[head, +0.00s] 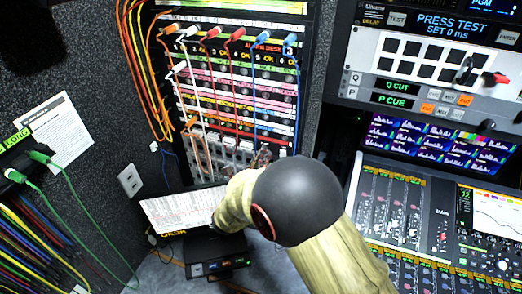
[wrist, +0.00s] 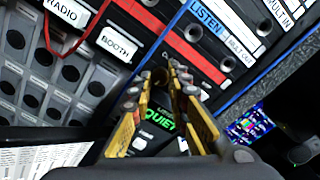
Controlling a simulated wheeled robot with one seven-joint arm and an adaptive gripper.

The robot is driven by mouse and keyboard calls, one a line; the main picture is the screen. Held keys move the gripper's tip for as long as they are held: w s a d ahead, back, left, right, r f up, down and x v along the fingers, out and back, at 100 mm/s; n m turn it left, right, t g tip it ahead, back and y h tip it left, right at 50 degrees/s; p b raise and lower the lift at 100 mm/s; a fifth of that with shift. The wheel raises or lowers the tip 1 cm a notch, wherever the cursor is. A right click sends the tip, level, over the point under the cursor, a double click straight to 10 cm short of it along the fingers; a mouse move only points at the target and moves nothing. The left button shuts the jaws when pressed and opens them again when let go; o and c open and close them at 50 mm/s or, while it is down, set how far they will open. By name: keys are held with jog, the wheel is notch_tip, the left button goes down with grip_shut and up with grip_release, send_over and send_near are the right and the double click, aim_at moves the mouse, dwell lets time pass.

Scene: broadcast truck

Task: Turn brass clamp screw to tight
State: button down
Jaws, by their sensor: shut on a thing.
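In the wrist view my gripper (wrist: 173,78) has its two gold-coloured fingers closed in on a small, dark brassy piece between the tips, at the lower edge of the patch panel. I take this piece for the brass clamp screw, but the fingers cover most of it, and its turn position cannot be read. In the head view my arm's black joint hides most of the gripper, and I cannot make out the screw there.
The patch panel (head: 240,88) carries red, white, blue and orange cords. A lit green QUIET sign (wrist: 160,118) shows behind the fingers. A tilted white sheet (head: 180,207) stands below the panel. The mixing console (head: 400,205) is close on the right. Green cables hang at left.

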jog(key=shift+f+n+p, duration=0.15)
jog(key=shift+n+p, duration=0.35)
jog(key=shift+n, duration=0.1)
jog(key=c, duration=1.7)
grip_release()
jog(key=v, duration=1.2)
